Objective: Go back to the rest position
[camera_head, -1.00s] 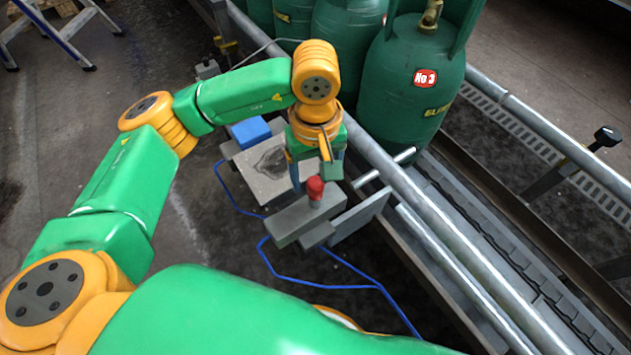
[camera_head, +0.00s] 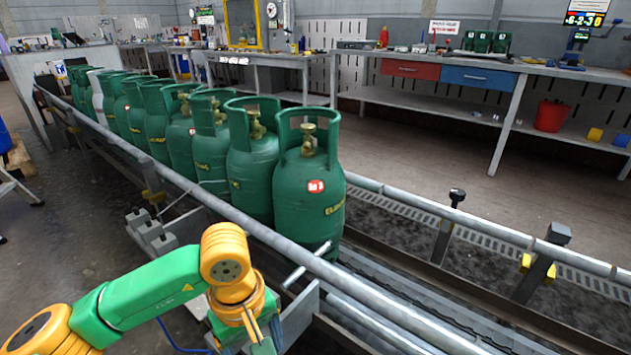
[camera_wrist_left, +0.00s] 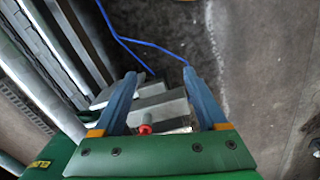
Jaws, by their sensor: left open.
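My left arm, green and orange, comes in from the lower left in the head view. Its left gripper (camera_head: 247,346) points down at the bottom edge, beside the conveyor's near rail. In the left wrist view the two blue fingers of this gripper (camera_wrist_left: 160,76) are apart with nothing held between them. A red knob (camera_wrist_left: 145,129) on a grey block (camera_wrist_left: 162,106) shows between and below the fingers; they do not grip it. The knob is hidden in the head view. My right gripper is not in view.
A row of green gas cylinders (camera_head: 308,200) stands on the conveyor; the nearest carries a red "No 3" label. The conveyor's metal rail (camera_head: 255,236) runs diagonally beside my gripper. Workbenches (camera_head: 440,85) stand behind. Open floor (camera_head: 60,250) lies at the left.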

